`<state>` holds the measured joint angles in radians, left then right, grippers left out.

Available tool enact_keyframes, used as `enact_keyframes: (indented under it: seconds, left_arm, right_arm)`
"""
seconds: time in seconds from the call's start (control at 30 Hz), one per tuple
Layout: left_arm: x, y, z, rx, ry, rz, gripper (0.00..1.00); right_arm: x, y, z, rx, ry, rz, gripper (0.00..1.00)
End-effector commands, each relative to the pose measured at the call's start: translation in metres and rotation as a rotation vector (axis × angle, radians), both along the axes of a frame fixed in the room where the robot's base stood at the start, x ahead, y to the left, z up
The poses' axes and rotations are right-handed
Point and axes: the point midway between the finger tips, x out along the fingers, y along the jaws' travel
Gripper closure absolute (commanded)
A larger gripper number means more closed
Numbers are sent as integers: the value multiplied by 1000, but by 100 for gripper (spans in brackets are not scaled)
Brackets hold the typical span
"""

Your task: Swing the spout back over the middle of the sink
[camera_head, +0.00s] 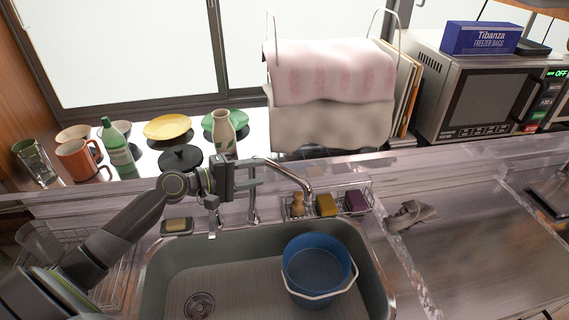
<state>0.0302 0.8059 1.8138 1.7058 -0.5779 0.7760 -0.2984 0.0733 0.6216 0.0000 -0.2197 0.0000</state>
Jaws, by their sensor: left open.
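The metal spout (290,173) arches to the right from the faucet post (253,207) behind the sink. Its end hangs in front of the wire caddy in the picture, right of the post. The sink (165,273) is grey, with a drain at its lower left. My left gripper (251,174) comes in from the left and is open. Its fingers point right, close to the top of the post and the start of the spout. I cannot tell whether they touch it. My right gripper is not in view.
A blue bucket (317,268) stands in the sink's right half. A wire caddy (340,212) with sponges and a brush sits at the back rim. Mugs, plates, a green bottle (115,145) and a vase (222,133) stand behind. A draped dish rack (330,122) is beyond the faucet.

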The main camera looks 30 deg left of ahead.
Motion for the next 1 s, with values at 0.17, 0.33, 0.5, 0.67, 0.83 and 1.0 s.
enact_keyframes:
  seconds: [0.17, 0.33, 0.5, 0.67, 0.83, 1.0]
  left_arm:
    - [21, -15, -1, -6, -2, 1, 58]
    - [41, -30, -5, -5, -2, 1, 58]
    - [59, -42, -10, -4, -1, 2, 58]
    - [68, -49, -14, -1, 0, 0, 58]
    - [70, -51, -16, 0, 0, 0, 58]
    - [70, -51, -16, 1, -1, 0, 58]
  right_arm:
    - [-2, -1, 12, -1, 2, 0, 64]
    - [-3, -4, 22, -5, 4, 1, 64]
    - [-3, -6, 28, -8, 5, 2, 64]
    - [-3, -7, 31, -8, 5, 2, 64]
    - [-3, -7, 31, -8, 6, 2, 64]
    - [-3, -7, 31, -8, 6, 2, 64]
